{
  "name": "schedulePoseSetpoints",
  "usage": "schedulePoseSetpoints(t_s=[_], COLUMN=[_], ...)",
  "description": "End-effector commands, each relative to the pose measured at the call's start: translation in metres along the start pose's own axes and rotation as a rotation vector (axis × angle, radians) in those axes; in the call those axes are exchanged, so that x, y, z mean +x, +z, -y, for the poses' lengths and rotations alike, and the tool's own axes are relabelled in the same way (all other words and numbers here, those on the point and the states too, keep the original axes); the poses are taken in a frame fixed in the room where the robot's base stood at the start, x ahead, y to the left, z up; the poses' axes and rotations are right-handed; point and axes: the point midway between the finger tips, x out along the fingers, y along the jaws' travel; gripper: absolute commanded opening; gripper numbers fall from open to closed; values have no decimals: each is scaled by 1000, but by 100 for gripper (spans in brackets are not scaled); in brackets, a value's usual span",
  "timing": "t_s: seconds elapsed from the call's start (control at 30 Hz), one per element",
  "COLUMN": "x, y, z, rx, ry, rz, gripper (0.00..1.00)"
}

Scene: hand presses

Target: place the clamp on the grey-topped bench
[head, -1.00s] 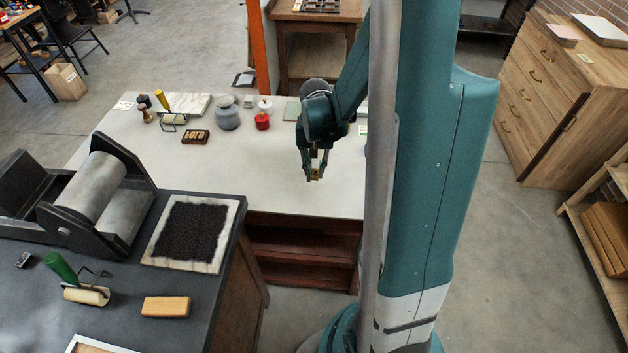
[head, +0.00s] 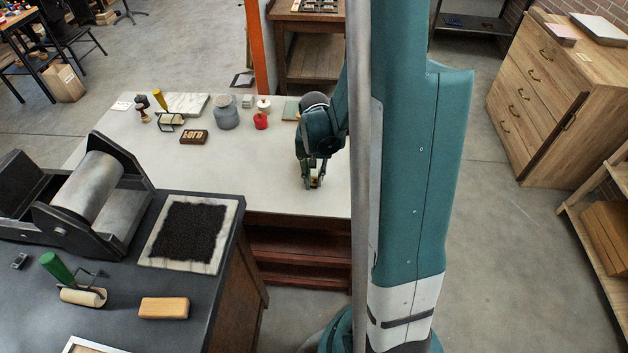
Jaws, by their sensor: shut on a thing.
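The grey-topped bench (head: 262,180) has a pale grey top on a red-brown base and stands in the middle of the head view. My gripper (head: 315,184) points down above its front part, right of the objects on it. It is shut on a small brassy thing between the fingertips, seemingly the clamp (head: 315,181). The fingers hide most of it, so its shape is unclear. I cannot tell whether it touches the bench top.
On the pale bench stand a type block (head: 194,137), a grey jar (head: 227,113), a red pot (head: 261,121) and a roller (head: 171,121). A dark-topped bench (head: 215,285) with a press (head: 85,195) is nearer left. The pale top around my gripper is clear.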

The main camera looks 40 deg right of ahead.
Motion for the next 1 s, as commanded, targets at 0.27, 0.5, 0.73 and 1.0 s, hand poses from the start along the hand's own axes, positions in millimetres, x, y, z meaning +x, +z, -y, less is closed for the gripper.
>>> schedulePoseSetpoints(t_s=[0.27, 0.5, 0.73, 1.0], x=[4, 7, 7, 6], y=[0, 0, 0, 0], z=[0, 0, 0, 0], rx=[0, 0, 0, 0], ry=[0, 0, 0, 0], rz=[0, 0, 0, 0], gripper=[2, 2, 30, 30])
